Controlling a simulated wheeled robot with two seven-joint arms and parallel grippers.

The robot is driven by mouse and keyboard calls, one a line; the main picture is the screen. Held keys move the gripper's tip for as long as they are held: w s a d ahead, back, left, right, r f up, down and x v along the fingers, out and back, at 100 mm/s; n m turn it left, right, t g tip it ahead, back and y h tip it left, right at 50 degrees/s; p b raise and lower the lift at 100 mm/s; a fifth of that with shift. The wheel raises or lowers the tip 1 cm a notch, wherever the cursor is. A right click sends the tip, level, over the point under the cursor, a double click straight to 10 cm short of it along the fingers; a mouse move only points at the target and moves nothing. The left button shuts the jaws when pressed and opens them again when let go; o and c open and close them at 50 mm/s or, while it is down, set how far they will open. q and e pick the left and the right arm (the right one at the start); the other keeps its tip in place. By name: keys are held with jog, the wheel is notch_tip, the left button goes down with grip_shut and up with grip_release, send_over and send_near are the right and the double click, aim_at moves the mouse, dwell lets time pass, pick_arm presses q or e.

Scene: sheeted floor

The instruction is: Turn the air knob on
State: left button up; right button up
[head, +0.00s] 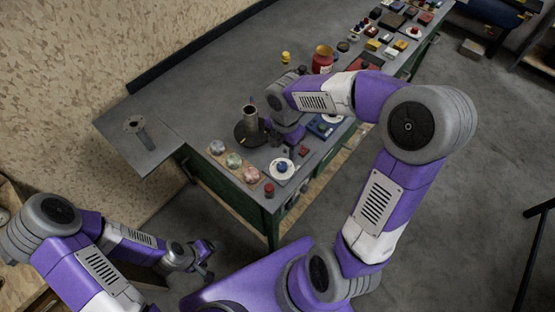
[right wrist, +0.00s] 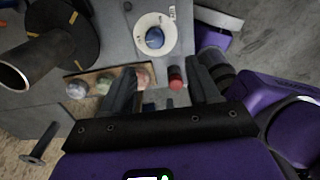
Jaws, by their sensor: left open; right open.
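A blue knob (head: 282,166) sits on a round white dial near the front corner of the workbench; it also shows in the right wrist view (right wrist: 154,38). No readable label shows which control is the air knob. A red knob (head: 269,188) stands nearer the corner and shows between the finger lines in the right wrist view (right wrist: 176,78). My right gripper (head: 288,143) is open and empty over the bench, just behind the blue knob in the head view. Its fingers (right wrist: 163,88) are apart. My left gripper (head: 207,262) is open and empty, low off the bench's front left.
Three coloured round knobs (head: 233,160) sit on a wooden strip left of the dial. A dark cylinder on a round base (head: 251,120) stands close to my right gripper. A red jar (head: 322,60) and several small items fill the far bench.

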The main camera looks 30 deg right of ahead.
aim_at(282, 165)
jog(key=f+b, duration=0.1)
jog(key=w+f+b, duration=0.1)
jog(key=f, duration=0.1)
jog(key=shift+f, duration=0.25)
notch_tip(282, 165, down, 7)
jog(key=shift+f+b, duration=0.15)
jog(key=shift+b, duration=1.1)
pick_arm(q)
jog(key=f, duration=0.3)
jog(key=w+f, duration=0.1)
jog(key=f, duration=0.1)
jog(key=shift+f, duration=0.3)
jog(key=shift+s, duration=0.1)
pick_arm(e)
jog(key=c, duration=1)
jog(key=shift+c, duration=0.2)
